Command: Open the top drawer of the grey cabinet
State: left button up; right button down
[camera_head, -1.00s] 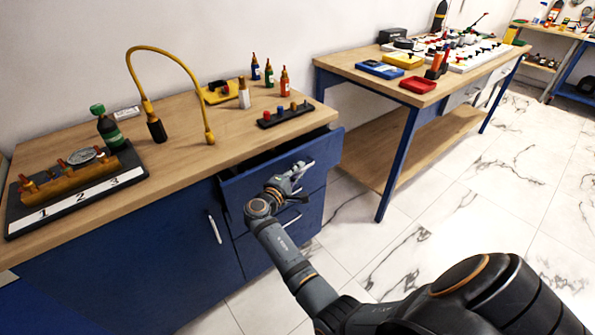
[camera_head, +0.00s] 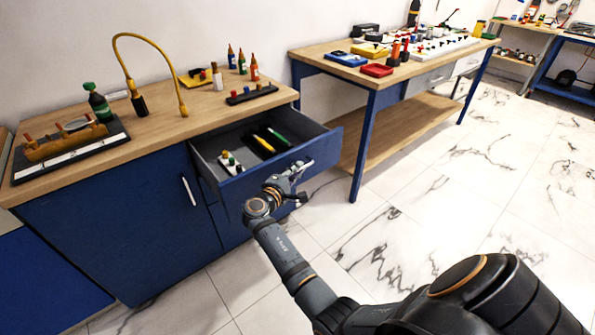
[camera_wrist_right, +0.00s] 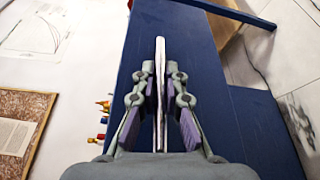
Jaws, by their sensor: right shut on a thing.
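The top drawer (camera_head: 262,180) of the blue-fronted cabinet (camera_head: 130,225) stands well open, its grey inside showing in the head view. My right gripper (camera_head: 297,171) is at the drawer front and shut on its pale bar handle (camera_wrist_right: 161,85). In the right wrist view the fingers (camera_wrist_right: 160,100) sit on either side of the handle, in front of the blue drawer front (camera_wrist_right: 205,70). Inside the drawer lie a dark tray with yellow and green pens (camera_head: 270,140) and a small block with pegs (camera_head: 231,163). My left gripper is not in view. A grey-drawered unit (camera_head: 425,80) is under the farther bench.
The wooden top (camera_head: 165,130) carries a yellow hose (camera_head: 155,45), a green-capped bottle (camera_head: 98,103), a numbered rig (camera_head: 65,145) and several small bottles. A second bench (camera_head: 375,160) stands close to the open drawer's right. Marble floor (camera_head: 420,220) is open in front.

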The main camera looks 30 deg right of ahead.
jog(key=shift+s, duration=0.3)
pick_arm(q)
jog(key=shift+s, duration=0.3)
pick_arm(e)
jog(key=c, duration=1.4)
grip_release()
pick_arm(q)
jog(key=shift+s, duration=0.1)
